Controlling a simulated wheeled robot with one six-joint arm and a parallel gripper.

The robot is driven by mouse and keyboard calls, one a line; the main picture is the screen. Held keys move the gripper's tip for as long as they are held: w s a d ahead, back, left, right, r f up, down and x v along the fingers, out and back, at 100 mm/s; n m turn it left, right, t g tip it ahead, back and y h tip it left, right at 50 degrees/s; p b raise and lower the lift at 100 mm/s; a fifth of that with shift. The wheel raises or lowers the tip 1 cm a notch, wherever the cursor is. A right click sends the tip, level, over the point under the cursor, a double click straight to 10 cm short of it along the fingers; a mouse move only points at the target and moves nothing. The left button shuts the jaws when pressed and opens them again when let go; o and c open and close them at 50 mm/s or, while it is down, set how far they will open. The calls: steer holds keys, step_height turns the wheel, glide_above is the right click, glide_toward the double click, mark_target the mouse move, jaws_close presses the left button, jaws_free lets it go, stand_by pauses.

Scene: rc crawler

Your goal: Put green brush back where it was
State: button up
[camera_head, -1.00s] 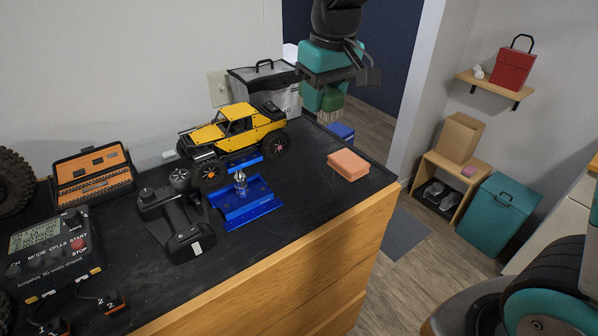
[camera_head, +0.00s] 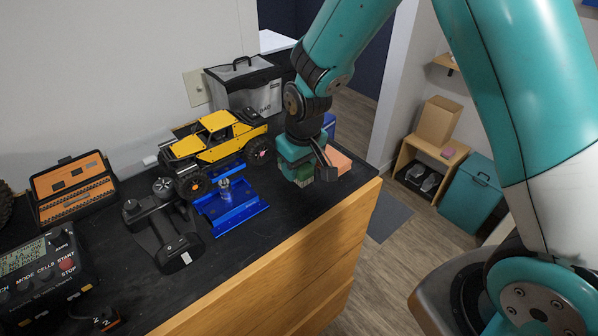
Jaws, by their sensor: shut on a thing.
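My gripper (camera_head: 312,167) is shut on the green brush (camera_head: 303,178), low over the black worktop near its right end. Only part of the brush's green body shows below the jaws; its bristles are hidden or too small to tell. I cannot tell whether the brush touches the worktop. The orange sponge-like block (camera_head: 338,160) is just to the right of my gripper and partly hidden by it.
A yellow crawler car (camera_head: 216,139) and a blue metal stand (camera_head: 232,210) are left of my gripper. A black controller (camera_head: 163,231) lies farther left. A grey bag (camera_head: 252,92) stands behind. The wooden drawer front (camera_head: 300,258) drops at the worktop's near edge.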

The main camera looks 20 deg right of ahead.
steer(key=shift+f+p, duration=0.3)
steer(key=shift+f, duration=1.3)
steer(key=shift+f, duration=0.2)
steer(key=o, duration=1)
steer(key=shift+r, duration=0.1)
